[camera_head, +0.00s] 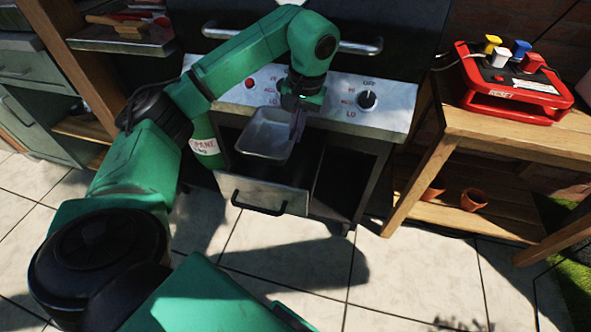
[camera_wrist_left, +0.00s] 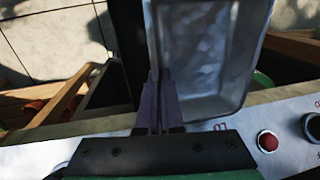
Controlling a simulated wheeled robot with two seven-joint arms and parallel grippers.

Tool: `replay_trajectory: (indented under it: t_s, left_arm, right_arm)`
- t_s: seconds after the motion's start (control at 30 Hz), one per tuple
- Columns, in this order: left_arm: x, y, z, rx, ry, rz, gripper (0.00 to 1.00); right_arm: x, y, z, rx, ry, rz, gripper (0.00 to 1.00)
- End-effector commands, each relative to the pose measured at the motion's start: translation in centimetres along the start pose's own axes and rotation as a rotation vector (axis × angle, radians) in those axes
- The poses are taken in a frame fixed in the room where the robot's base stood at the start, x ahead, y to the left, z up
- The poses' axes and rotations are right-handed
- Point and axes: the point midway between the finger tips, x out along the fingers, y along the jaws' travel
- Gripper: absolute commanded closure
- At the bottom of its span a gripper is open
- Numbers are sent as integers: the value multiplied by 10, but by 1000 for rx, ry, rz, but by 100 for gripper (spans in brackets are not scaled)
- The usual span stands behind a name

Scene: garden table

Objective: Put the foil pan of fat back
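The foil pan (camera_head: 264,136) is a shallow silver rectangular tray at the front of the grill, over the left part of the open drawer or compartment (camera_head: 262,193). My left gripper (camera_head: 297,124) is at its right rim, pointing down. In the left wrist view the two dark fingers (camera_wrist_left: 159,92) are close together with the wall of the pan (camera_wrist_left: 200,60) between them. The pan's floor looks grey and mottled; I cannot tell how much fat is in it. Whether the pan touches the drawer is unclear. My right gripper is out of view.
The grill's control panel (camera_head: 330,97) with knobs and the lid handle is just behind. A gas bottle (camera_head: 204,147) stands left of the pan. A wooden table (camera_head: 480,128) with a red device (camera_head: 510,85) is at the right. The paved floor in front is clear.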

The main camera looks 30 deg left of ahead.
Motion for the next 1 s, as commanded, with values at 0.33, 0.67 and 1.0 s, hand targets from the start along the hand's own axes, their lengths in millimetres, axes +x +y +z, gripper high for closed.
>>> replay_trajectory:
  t_s: [0.33,0.67,1.0]
  left_arm:
    - [72,10,1,0,-3,0,100]
    - [112,16,2,0,-5,-1,100]
    - [124,18,1,0,0,0,100]
  right_arm:
    - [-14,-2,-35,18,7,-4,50]
    - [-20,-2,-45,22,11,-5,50]
    - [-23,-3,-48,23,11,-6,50]
